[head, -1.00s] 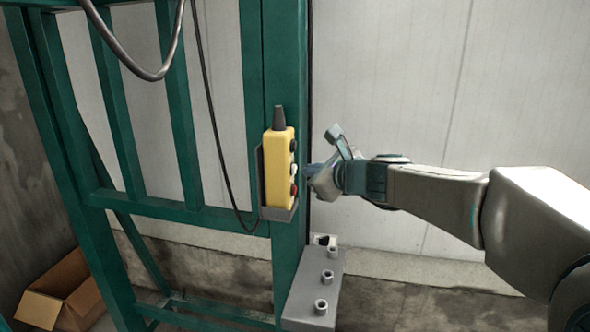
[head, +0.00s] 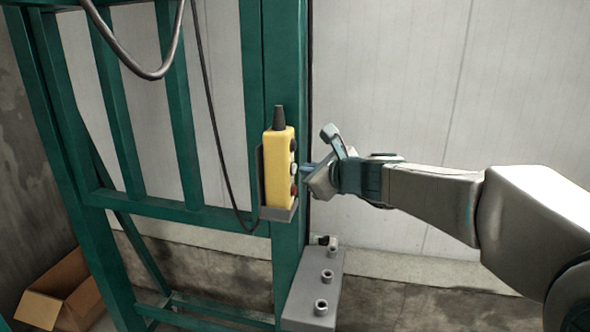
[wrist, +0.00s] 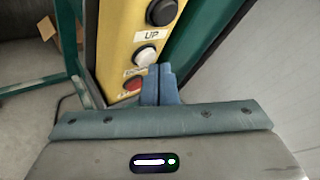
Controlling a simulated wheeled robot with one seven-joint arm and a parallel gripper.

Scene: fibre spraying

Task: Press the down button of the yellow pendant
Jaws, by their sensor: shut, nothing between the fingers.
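The yellow pendant (head: 279,170) sits upright in a grey holder on a green post. In the wrist view its face (wrist: 118,45) shows a black button (wrist: 162,12), an "UP" label (wrist: 152,36), a white button (wrist: 145,56), a small label (wrist: 135,71) too blurred to read surely, and a red button (wrist: 133,84). My gripper (head: 307,170) is at the right of the pendant, facing its buttons. Its blue fingers (wrist: 160,82) are shut and empty, with the tips close below and right of the white button. I cannot tell whether they touch it.
The green frame (head: 180,110) stands behind and left of the pendant. A black cable (head: 212,120) hangs left of it. A grey block with several round studs (head: 316,290) is below. A cardboard box (head: 62,295) lies lower left.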

